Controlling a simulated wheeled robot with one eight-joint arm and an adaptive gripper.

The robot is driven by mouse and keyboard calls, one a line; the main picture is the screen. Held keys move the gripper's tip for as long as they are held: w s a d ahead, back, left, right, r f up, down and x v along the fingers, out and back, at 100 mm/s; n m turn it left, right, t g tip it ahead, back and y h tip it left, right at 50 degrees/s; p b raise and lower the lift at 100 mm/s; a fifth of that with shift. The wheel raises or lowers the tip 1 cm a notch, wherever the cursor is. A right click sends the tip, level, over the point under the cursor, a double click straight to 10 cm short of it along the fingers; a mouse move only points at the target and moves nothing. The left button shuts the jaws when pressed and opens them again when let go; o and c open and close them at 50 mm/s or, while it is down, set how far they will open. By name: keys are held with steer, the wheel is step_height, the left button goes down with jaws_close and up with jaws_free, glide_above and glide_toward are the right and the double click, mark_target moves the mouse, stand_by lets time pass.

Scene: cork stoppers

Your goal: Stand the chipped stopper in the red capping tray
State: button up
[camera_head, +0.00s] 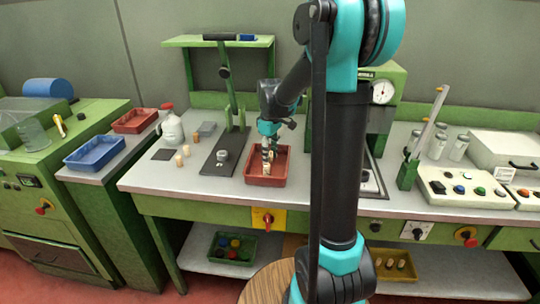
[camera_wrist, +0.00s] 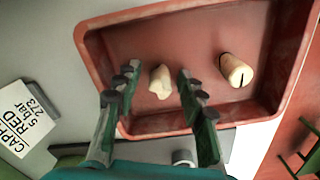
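The red capping tray (camera_head: 250,181) sits on the bench below my gripper (camera_head: 267,153); its wall also shows in the wrist view (camera_wrist: 93,55). In the wrist view my gripper (camera_wrist: 156,76) is open, one finger on each side of a pale stopper (camera_wrist: 160,83) with an uneven, chipped-looking outline. Gaps show between this stopper and both fingers. It is inside the tray; whether it stands upright is hard to tell. A second pale stopper (camera_wrist: 236,70), with a dark slit across its end, is in the tray to the right, apart from the gripper.
A card with printed text (camera_wrist: 22,118) lies left of the tray. In the head view, several stoppers (camera_head: 180,159) stand on the bench to the left, near a dark stand base (camera_head: 218,160). A blue tray (camera_head: 94,151) and another red tray (camera_head: 134,121) are further left.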

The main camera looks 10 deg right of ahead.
step_height(320, 180, up, 12)
steer(key=shift+r, duration=0.15)
stand_by(0.5)
